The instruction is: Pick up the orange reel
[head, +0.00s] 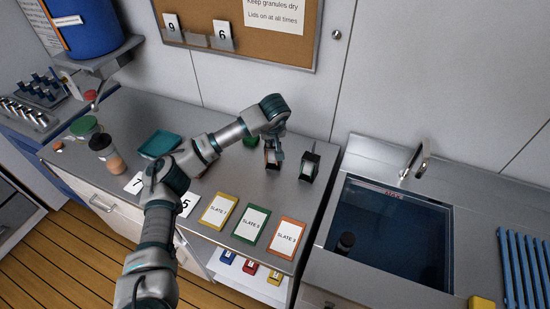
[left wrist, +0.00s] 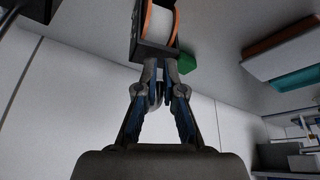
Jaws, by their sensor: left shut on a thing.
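The orange reel (left wrist: 160,22), with orange flanges around a white middle, shows at the top of the left wrist view in a dark holder (left wrist: 150,52). In the head view the dark holder (head: 272,164) stands on the grey counter, and the reel is mostly hidden by my gripper. My left gripper (head: 274,149) is right over it, pointing down. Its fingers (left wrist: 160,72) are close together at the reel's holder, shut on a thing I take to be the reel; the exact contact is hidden. My right gripper is not in view.
A second dark holder (head: 310,164) stands just to the right. A green object (head: 250,140) is behind my wrist. Three slate cards (head: 252,226) lie in front. The sink (head: 390,235) is to the right; a teal tray (head: 160,144) and jars are to the left.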

